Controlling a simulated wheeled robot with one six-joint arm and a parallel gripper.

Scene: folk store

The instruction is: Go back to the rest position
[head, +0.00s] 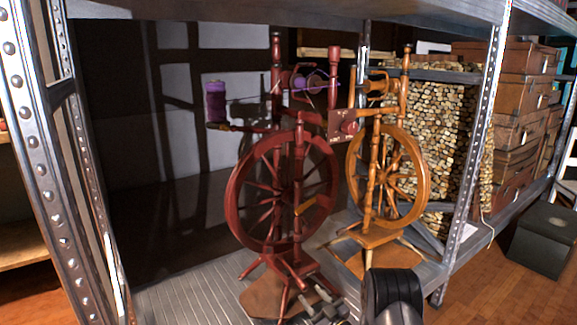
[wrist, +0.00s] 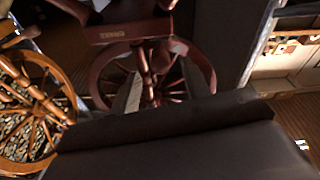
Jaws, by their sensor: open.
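My gripper (head: 322,306) shows at the bottom of the head view, low in front of the red spinning wheel. In the wrist view my gripper (wrist: 161,87) has its two fingers apart, with nothing seen between them but the wheel behind. The red spinning wheel (head: 237,205) stands on the metal shelf, with a purple spool (head: 215,103) at its upper left. It also shows in the wrist view (wrist: 102,72). Whether my gripper touches it, I cannot tell.
An orange-brown spinning wheel (head: 420,190) stands to the right on the same shelf (head: 180,297). A perforated metal post (head: 478,130) rises at the shelf's front right. Brown cases (head: 515,125) are stacked behind it. A dark box (head: 545,238) stands on the wooden floor at right.

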